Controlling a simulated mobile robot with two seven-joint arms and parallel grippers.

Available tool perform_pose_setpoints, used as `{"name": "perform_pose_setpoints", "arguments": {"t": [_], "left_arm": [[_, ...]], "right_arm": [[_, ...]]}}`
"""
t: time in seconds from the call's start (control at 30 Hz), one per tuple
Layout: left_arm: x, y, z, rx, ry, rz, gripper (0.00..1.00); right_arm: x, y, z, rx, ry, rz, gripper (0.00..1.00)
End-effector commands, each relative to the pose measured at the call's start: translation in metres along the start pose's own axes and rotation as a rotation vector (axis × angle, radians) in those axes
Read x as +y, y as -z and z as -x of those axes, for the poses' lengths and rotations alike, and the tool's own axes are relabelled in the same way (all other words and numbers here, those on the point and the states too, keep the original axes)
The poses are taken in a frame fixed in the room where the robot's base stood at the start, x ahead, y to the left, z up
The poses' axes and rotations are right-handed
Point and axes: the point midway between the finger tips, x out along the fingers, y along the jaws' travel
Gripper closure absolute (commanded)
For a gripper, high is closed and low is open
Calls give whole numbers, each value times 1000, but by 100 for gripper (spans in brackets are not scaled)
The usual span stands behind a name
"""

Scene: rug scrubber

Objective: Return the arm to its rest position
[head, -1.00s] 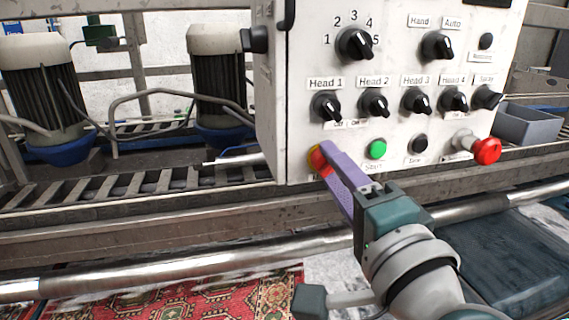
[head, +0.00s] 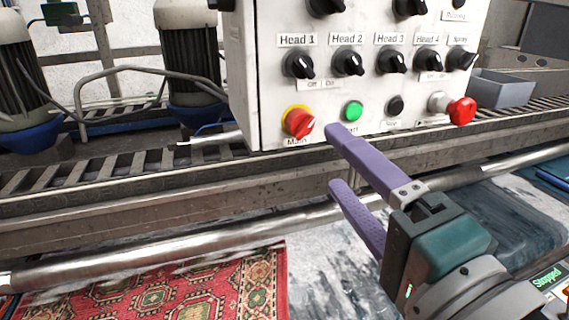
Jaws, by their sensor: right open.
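My right gripper (head: 338,160) shows at the centre right with two purple fingers spread apart and nothing between them. Its fingertips are in front of and below the white control panel (head: 262,95), apart from its knobs. The red main switch (head: 299,123) on a yellow ring sits at the panel's lower left, to the left of the upper fingertip. The lit green start button (head: 353,111) is just above that fingertip. My left gripper is out of view.
A red emergency button (head: 461,111) sticks out at the panel's lower right. A metal rail (head: 150,247) and a roller conveyor (head: 100,170) run across the view. A patterned red rug (head: 220,290) lies at the lower left. Motors (head: 185,50) stand behind.

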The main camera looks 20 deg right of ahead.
Motion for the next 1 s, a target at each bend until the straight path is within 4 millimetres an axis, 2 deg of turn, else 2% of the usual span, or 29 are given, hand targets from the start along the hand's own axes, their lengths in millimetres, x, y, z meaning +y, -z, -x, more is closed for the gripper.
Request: {"name": "perform_pose_setpoints", "arguments": {"t": [0.1, 0.2, 0.53, 0.67, 0.77, 0.9, 1.0], "left_arm": [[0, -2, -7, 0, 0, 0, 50], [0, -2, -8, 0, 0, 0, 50], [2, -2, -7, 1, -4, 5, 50], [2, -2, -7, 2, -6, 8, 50], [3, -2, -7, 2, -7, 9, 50], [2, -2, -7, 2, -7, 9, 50], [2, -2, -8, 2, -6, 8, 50]], "right_arm": [[2, -1, 14, -1, 0, 0, 30], [1, 0, 19, -1, 1, 0, 30], [0, 0, 20, -3, 0, 1, 30], [-1, -13, 20, -77, -13, 70, 30], [5, -38, 25, -238, -55, 230, 30], [37, -68, 52, -544, -184, 576, 30], [68, -68, 81, -739, -319, 811, 30]]}}
